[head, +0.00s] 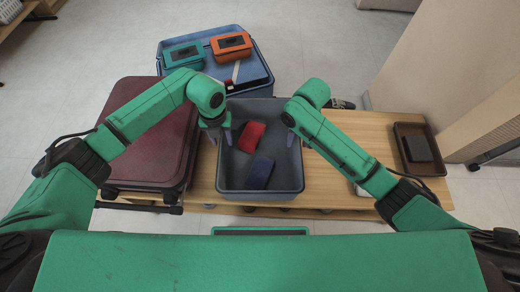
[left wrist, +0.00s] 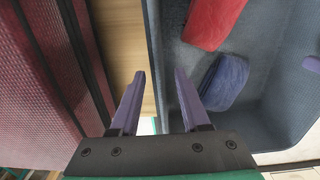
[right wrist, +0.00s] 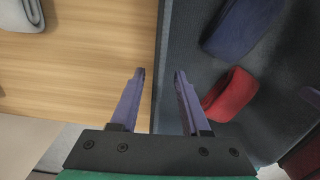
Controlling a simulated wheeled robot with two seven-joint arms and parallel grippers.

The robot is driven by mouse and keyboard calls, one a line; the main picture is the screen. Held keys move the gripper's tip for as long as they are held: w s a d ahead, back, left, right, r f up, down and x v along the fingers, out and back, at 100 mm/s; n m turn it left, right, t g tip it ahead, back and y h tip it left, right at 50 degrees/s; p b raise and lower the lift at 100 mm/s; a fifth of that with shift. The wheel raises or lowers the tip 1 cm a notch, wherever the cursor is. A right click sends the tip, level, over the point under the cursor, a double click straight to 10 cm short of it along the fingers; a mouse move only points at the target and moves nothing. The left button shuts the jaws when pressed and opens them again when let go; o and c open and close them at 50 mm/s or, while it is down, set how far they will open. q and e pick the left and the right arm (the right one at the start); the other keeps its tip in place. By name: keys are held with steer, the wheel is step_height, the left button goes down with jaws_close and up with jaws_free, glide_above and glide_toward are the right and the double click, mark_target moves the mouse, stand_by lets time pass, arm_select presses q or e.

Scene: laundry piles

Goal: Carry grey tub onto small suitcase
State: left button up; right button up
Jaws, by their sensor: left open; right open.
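The grey tub (head: 228,187) stands on a wooden bench, with a folded red cloth (head: 251,137) and a folded dark blue cloth (head: 258,172) inside. The small suitcase (head: 142,134) is dark red and lies flat to the left of the tub. My left gripper (left wrist: 160,90) is open, with its fingers on either side of the tub's left wall. My right gripper (right wrist: 160,85) is open, with its fingers on either side of the tub's right wall. Whether any finger touches the wall, I cannot tell.
A blue container (head: 260,77) behind the tub carries a teal box (head: 184,54) and an orange box (head: 231,44). A dark brown tray (head: 418,150) sits at the bench's right end. The bench (head: 375,130) is partly bare right of the tub. A light folded cloth (right wrist: 28,14) lies there.

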mark_target(296, 146)
arm_select(q)
steer(key=shift+f, duration=1.8)
arm_select(e)
steer(key=shift+f, duration=1.8)
arm_select(q)
jaws_close()
arm_select(e)
jaws_close()
steer(key=shift+r, duration=0.1)
